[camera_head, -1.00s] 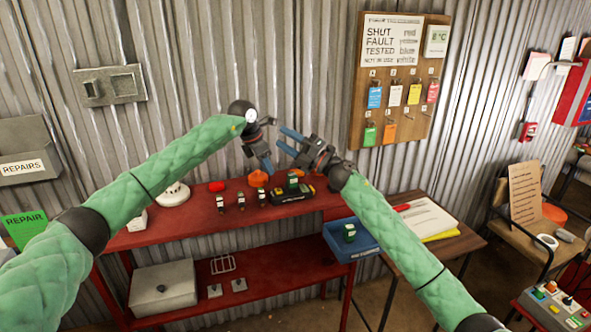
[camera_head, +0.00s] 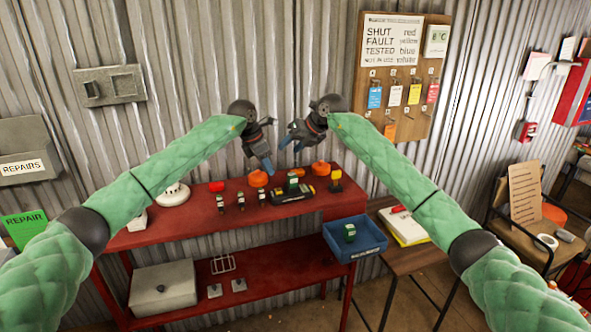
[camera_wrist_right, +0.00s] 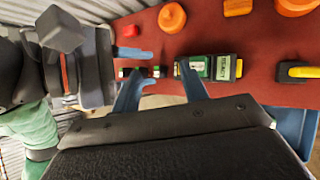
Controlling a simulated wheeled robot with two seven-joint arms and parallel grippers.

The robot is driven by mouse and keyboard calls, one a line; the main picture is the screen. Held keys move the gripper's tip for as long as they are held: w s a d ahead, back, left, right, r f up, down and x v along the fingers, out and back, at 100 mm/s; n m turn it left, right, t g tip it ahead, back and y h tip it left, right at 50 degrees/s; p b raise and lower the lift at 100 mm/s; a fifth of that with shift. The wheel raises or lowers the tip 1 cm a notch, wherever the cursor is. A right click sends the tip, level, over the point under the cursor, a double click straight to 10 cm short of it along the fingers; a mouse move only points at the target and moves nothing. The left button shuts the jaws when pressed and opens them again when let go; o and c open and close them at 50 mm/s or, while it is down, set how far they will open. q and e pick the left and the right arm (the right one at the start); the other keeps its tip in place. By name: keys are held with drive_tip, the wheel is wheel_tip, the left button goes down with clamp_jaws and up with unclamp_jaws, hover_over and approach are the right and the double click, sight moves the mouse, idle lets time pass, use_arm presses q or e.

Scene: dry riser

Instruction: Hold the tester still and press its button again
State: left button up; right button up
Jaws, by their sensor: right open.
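The tester (camera_head: 292,195), a dark unit with yellow parts, lies on the red bench top with a green-and-white piece upright on it. In the right wrist view the tester (camera_wrist_right: 222,70) shows a pale label that seems to read "READY". My left gripper (camera_head: 264,163) hangs above the bench, left of the tester and apart from it; its jaw gap is unclear. My right gripper (camera_head: 290,147) is open and empty above the tester, fingers downward. In the wrist view its fingers (camera_wrist_right: 163,78) overlap the tester's left end. I cannot make out the button.
Small dark-and-green units (camera_head: 241,201) stand left of the tester. A blue bin (camera_head: 362,238) sits by the bench's right end. The corrugated wall (camera_head: 220,60) is close behind.

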sight(293, 182)
drive_tip(key=f+h, duration=0.4)
drive_tip(key=f, duration=0.1)
drive_tip(key=d+f+h, duration=0.1)
drive_tip(key=f+h, duration=0.1)
drive_tip(key=f, duration=0.1)
drive_tip(key=shift+s+f+m, duration=0.1)
drive_tip(key=shift+s+m, duration=0.15)
drive_tip(key=shift+m, duration=0.15)
drive_tip(key=shift+x, duration=3.85)
use_arm(q)
drive_tip(key=shift+c, duration=0.5)
use_arm(e)
drive_tip(key=c, duration=0.8)
use_arm(q)
clamp_jaws()
